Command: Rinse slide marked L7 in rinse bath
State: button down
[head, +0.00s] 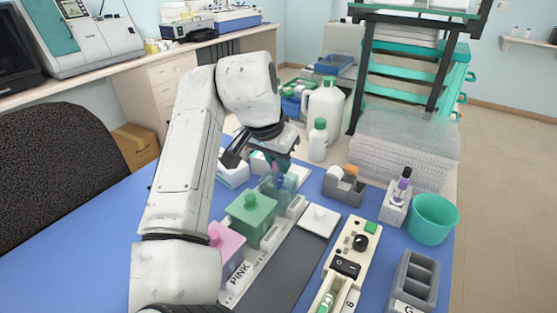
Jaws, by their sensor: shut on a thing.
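My gripper (279,158) is at the far end of the row of staining baths and points down. It is shut on a small, thin slide (278,174), tinted teal and purple, at the clear bath (269,189). Whether the slide is inside the bath or just above it, I cannot tell, and no L7 mark is legible. In front of the clear bath stands a green bath (250,222) with a knobbed lid. Nearer is a pink bath (228,246), partly hidden by my arm, in a tray marked PINK (239,272).
A white knobbed lid (320,220) lies right of the baths. Further right are a grey holder (343,189), a white block with a purple-labelled bottle (398,202), a green cup (433,219), a control box (352,255) and a grey rack (414,279). White bottles (325,108) stand behind.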

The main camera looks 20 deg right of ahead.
jog(key=shift+r+p, duration=2.65)
jog(key=shift+r, duration=0.55)
